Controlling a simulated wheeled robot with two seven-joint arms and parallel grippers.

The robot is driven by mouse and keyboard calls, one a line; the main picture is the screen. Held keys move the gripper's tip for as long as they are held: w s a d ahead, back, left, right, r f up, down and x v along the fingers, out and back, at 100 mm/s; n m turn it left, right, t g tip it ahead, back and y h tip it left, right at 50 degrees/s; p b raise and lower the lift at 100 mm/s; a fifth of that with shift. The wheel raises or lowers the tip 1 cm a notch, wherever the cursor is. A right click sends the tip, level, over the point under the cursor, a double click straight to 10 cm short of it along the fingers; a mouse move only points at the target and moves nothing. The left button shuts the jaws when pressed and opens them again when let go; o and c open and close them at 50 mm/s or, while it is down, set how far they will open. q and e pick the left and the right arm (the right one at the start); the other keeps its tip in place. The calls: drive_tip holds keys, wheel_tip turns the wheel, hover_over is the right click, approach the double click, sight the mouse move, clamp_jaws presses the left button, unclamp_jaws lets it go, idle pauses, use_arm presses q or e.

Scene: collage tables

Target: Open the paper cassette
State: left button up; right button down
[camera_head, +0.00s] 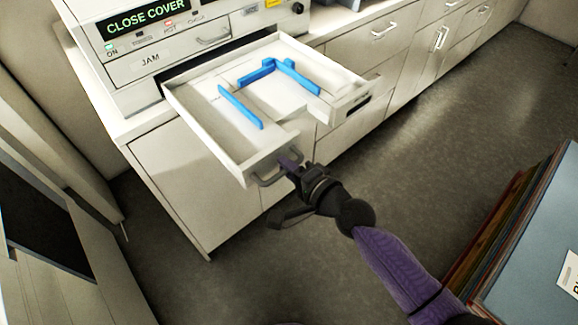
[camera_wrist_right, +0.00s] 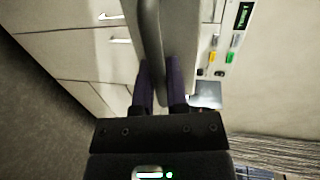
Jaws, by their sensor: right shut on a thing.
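The paper cassette (camera_head: 205,150) is a white drawer pulled out from the printer (camera_head: 180,55) in the head view. It has blue paper guides (camera_head: 241,107) inside and a grey bar handle (camera_head: 266,181) on its front. My right gripper (camera_head: 290,163) is shut on that handle. In the right wrist view, the purple fingers (camera_wrist_right: 160,84) of my right gripper lie on either side of the dark handle bar (camera_wrist_right: 150,40). My left gripper is not in view.
The printer's display reads CLOSE COVER, with a JAM label below it. White cabinets (camera_head: 180,185) stand under the printer and run off to the right. A stack of large coloured boards (camera_head: 530,240) is at the lower right. The grey floor (camera_head: 430,130) between is clear.

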drive_tip(key=c, duration=0.7)
unclamp_jaws()
drive_tip(key=shift+c, duration=0.2)
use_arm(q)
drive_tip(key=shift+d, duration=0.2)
use_arm(e)
drive_tip(key=shift+o, duration=0.4)
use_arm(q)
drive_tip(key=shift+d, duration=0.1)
use_arm(e)
drive_tip(key=shift+s, duration=0.1)
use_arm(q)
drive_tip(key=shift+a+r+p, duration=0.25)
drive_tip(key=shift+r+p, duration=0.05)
use_arm(e)
drive_tip(key=v, duration=0.9)
drive_tip(key=shift+s+d, duration=0.25)
